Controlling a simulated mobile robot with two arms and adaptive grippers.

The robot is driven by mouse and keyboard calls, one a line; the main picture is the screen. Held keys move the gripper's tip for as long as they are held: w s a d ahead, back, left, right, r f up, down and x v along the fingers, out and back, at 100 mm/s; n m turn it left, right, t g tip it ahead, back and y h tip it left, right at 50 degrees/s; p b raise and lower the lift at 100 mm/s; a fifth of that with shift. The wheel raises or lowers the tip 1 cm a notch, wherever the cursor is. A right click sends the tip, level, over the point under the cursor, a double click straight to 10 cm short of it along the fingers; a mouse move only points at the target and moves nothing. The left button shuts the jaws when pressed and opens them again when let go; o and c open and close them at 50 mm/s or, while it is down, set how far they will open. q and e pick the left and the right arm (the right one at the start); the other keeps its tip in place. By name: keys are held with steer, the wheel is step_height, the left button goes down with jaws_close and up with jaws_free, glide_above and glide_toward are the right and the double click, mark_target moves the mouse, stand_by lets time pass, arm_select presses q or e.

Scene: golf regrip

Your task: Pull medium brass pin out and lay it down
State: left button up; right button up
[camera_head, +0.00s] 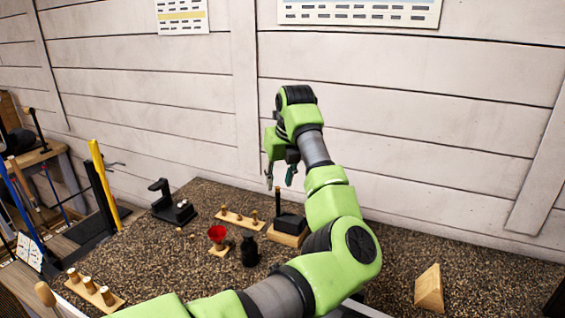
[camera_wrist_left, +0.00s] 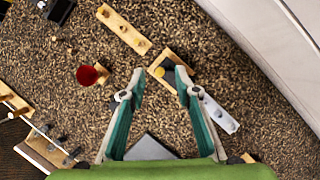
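My left gripper (camera_head: 281,181) is open and empty, pointing down well above the table; its two fingers also show in the wrist view (camera_wrist_left: 157,84). A wooden rack (camera_head: 240,220) with several brass-coloured pins stands behind the red funnel; it shows at top left in the wrist view (camera_wrist_left: 124,29). Another wooden rack (camera_head: 95,292) with several pins stands at the front left. I cannot tell which pin is the medium one. Below the gripper is a wooden base (camera_head: 288,239) with a dark block and upright post; in the wrist view a round yellowish top (camera_wrist_left: 159,72) shows between the fingertips.
A red funnel (camera_head: 216,232) stands on a small wooden stand, with a dark bottle (camera_head: 249,249) beside it. A black device (camera_head: 172,203) stands at the back left. A wooden wedge (camera_head: 429,289) lies at right. The speckled table has bare room around these.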

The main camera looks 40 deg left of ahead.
arm_select(q)
steer(key=shift+x, duration=0.85)
steer(key=shift+a+f, duration=0.1)
steer(key=shift+f, duration=0.2)
arm_select(e)
steer(key=shift+a+r, duration=0.3)
steer(key=shift+a, duration=0.15)
arm_select(q)
jaws_close()
arm_select(e)
steer(key=shift+d, duration=0.1)
arm_select(q)
steer(key=shift+r, duration=0.1)
arm_select(e)
steer(key=shift+d, duration=0.2)
steer(key=shift+r, duration=0.1)
arm_select(q)
steer(key=shift+r+p, duration=0.2)
steer(key=shift+p, duration=0.15)
steer(key=shift+r+p, duration=0.95)
steer(key=shift+r, duration=1.05)
arm_select(e)
steer(key=shift+a+r, duration=0.15)
steer(key=shift+r, duration=0.85)
